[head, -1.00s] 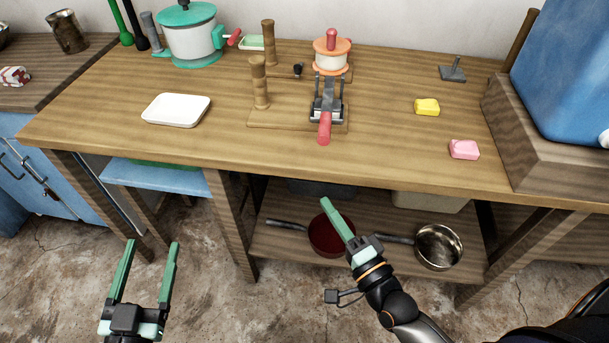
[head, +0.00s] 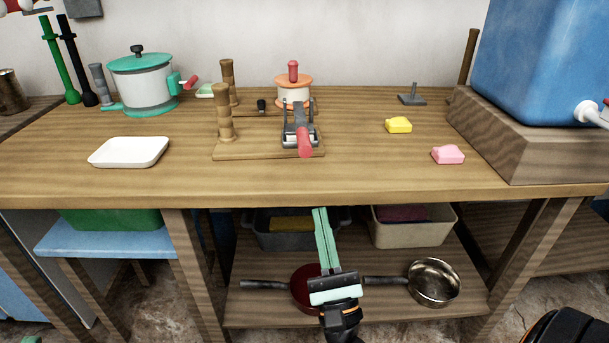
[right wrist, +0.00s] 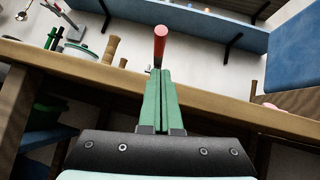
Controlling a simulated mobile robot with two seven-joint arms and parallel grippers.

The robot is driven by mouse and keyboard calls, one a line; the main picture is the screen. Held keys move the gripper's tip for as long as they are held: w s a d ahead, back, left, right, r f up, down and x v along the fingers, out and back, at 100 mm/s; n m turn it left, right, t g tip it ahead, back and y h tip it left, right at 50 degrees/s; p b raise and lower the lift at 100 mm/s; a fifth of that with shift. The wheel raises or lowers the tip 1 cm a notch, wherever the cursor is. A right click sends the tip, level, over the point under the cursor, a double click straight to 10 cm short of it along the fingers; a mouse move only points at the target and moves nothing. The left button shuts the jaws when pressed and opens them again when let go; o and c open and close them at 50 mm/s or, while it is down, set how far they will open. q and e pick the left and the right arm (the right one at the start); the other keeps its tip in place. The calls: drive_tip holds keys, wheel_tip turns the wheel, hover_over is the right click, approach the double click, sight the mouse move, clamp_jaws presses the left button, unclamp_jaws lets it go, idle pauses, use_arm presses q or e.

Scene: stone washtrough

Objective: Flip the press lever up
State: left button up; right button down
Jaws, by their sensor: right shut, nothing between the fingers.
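The press (head: 297,124) stands on a wooden base on the table, a grey metal frame with a red-handled lever (head: 304,144). The lever's red grip points toward me, over the front of the base, and looks low. In the right wrist view the red grip (right wrist: 160,42) shows just beyond the fingertips. My right gripper (head: 320,210) is shut and empty, its green fingers pointing up at the table's front edge, below and apart from the lever. Only a small green bit of my left gripper (head: 30,341) shows at the bottom left corner.
On the table (head: 370,170) are a white tray (head: 130,152), a green-lidded pot (head: 143,85), a yellow soap (head: 399,125), a pink soap (head: 448,155) and a wooden post (head: 225,115) left of the press. A blue tank (head: 540,60) stands right. Pans and bins fill the shelf below.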

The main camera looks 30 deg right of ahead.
drive_tip(key=p+x, duration=0.1)
drive_tip(key=x, duration=0.9)
drive_tip(key=shift+r+p, duration=0.2)
drive_tip(key=shift+p, duration=0.15)
